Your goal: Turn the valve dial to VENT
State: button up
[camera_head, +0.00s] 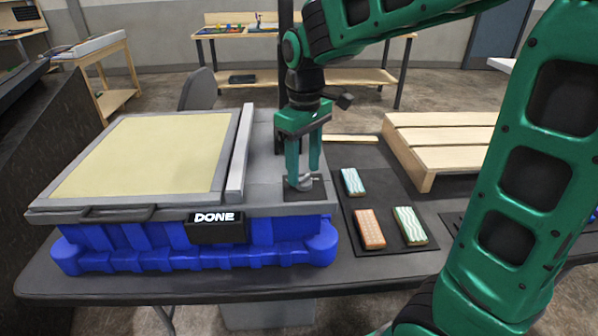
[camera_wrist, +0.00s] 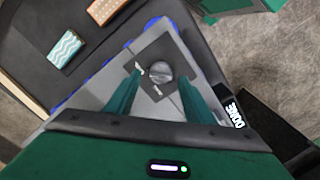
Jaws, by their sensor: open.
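The valve dial (camera_head: 304,185) is a small round grey knob on a dark square plate at the right end of the console (camera_head: 262,190). In the wrist view the dial (camera_wrist: 160,73) sits between my finger ends, with small white marks on the plate beside it, too small to read. My gripper (camera_head: 304,177) points down over the dial, its two green fingers apart on either side of it. Whether the fingers touch the knob I cannot tell. A black display (camera_head: 215,227) on the console's front reads DONE.
A dark mat (camera_head: 385,204) right of the console holds a blue-striped block (camera_head: 353,182), an orange block (camera_head: 369,229) and a green-striped block (camera_head: 410,226). A wooden pallet (camera_head: 440,140) stands behind it. A beige panel (camera_head: 148,155) covers the console's left part.

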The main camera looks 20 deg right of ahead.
jog(key=shift+f, duration=0.85)
jog(key=shift+c, duration=0.2)
